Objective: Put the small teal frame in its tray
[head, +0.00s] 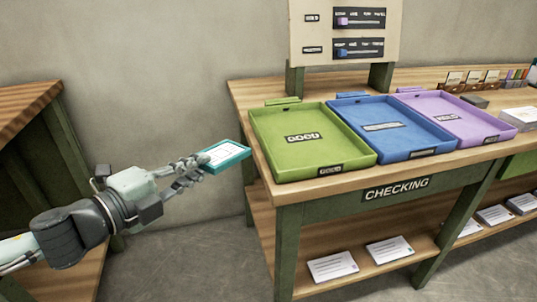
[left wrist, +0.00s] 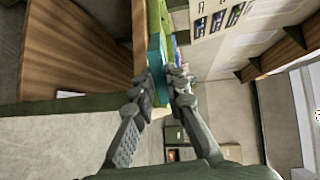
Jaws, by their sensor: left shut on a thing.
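My left gripper (head: 188,168) is shut on the small teal frame (head: 240,152), which has a white printed face. The gripper holds the frame in the air just left of the checking table (head: 330,188), near the green tray. In the left wrist view the frame (left wrist: 156,56) sits edge-on between the fingertips (left wrist: 162,85). Three shallow trays stand on the table: a green tray (head: 275,155), a blue tray (head: 378,148) and a purple tray (head: 428,108). Their insides hold only labels. My right gripper is not in view.
A sign board (head: 345,30) on posts stands behind the trays. Cards and small items (head: 475,80) lie at the table's right end. Papers (head: 332,266) lie on the lower shelf. Another wooden table (head: 25,105) stands at the left, with open floor between.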

